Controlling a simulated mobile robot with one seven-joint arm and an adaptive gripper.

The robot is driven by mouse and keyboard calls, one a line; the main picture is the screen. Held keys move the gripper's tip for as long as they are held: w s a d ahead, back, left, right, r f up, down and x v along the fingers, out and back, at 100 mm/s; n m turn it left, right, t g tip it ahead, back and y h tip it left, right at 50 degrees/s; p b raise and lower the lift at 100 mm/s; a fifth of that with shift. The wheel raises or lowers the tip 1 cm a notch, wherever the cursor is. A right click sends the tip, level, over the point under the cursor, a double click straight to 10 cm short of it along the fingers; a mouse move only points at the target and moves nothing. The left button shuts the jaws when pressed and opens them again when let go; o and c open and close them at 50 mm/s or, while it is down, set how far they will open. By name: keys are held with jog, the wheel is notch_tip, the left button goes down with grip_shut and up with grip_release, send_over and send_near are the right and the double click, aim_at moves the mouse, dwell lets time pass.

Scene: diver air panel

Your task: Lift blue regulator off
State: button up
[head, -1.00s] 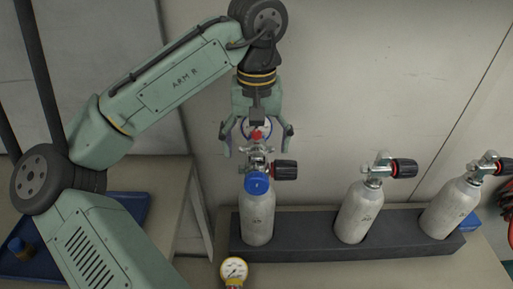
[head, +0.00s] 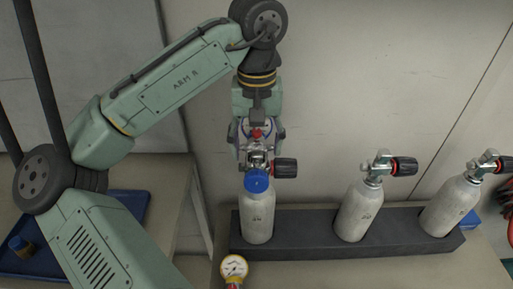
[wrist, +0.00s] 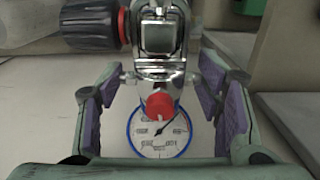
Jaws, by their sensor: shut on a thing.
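The blue regulator (head: 257,181) sits on the valve of the left grey cylinder (head: 257,218), its blue cap facing the camera. In the wrist view its silver body, red knob (wrist: 160,104) and blue-rimmed gauge (wrist: 158,135) show between my fingers. My gripper (head: 259,152) is above the left cylinder, its fingers closed in on the regulator from both sides. The purple finger pads in the wrist view (wrist: 158,90) flank the silver body; their exact contact is partly hidden. The left cylinder's black valve knob (head: 285,168) points right.
The cylinders stand in a dark rack (head: 300,243). Two more, the middle one (head: 355,212) and the right one (head: 450,207), have black knobs. A yellow gauge (head: 234,267) is in front. A blue tray (head: 125,205) lies left. The wall is close behind.

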aim_at(256, 132)
jog(key=c, duration=0.7)
jog(key=shift+r, duration=0.15)
jog(key=shift+r, duration=0.5)
notch_tip(256, 132, up, 6)
jog(key=s+b, duration=0.4)
jog(key=s, duration=1.4)
jog(key=shift+a+b, duration=0.2)
jog(key=shift+b, duration=0.1)
jog(key=shift+s+f, duration=0.1)
jog(key=shift+f, duration=0.05)
